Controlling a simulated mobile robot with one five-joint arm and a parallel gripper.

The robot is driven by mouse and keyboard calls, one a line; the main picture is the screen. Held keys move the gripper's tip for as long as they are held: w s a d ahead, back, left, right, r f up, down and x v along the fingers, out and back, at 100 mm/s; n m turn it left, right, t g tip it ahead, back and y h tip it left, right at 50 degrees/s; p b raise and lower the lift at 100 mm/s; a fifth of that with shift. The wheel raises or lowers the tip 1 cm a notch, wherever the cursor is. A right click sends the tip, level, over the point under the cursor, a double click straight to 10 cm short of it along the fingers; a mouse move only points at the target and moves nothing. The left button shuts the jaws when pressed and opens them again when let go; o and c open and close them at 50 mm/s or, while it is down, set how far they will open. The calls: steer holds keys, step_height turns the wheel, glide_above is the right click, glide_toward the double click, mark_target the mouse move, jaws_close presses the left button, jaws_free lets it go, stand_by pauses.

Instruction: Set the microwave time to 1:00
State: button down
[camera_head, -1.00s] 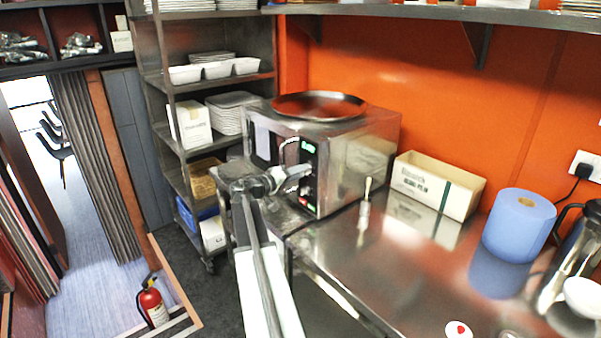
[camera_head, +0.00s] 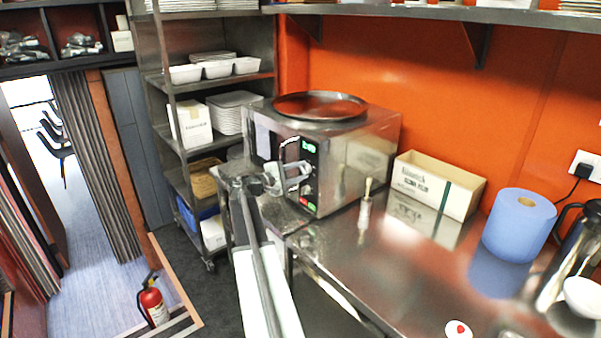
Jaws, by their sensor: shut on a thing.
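The steel microwave (camera_head: 362,150) stands on the counter's back left, with a large round tray (camera_head: 320,105) on top. Its dark control panel (camera_head: 309,160) faces left and front. The panel has a lit green display (camera_head: 308,147), too small to read, and a red and a green button at its lower end. My gripper (camera_head: 303,172) is at the middle of the panel, between display and buttons. It is shut on the microwave's dial, which the fingers mostly hide.
A cardboard box (camera_head: 437,184), a blue paper roll (camera_head: 519,225) and a glass jug (camera_head: 573,262) stand along the counter's right. A small bottle (camera_head: 365,213) stands before the microwave. A steel shelf rack (camera_head: 162,100) is at the left. The counter's middle front is clear.

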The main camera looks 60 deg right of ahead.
steer(key=n, duration=0.6)
steer(key=shift+f+g+b, duration=0.2)
steer(key=shift+g+b, duration=0.1)
steer(key=n, duration=0.6)
steer(key=shift+b, duration=0.4)
steer(key=shift+n, duration=0.3)
steer(key=c, duration=1)
jaws_free()
steer(key=shift+o, duration=0.2)
steer(key=shift+w, duration=0.1)
steer(key=v, duration=0.7)
steer(key=shift+a, duration=0.35)
steer(key=shift+w, duration=0.25)
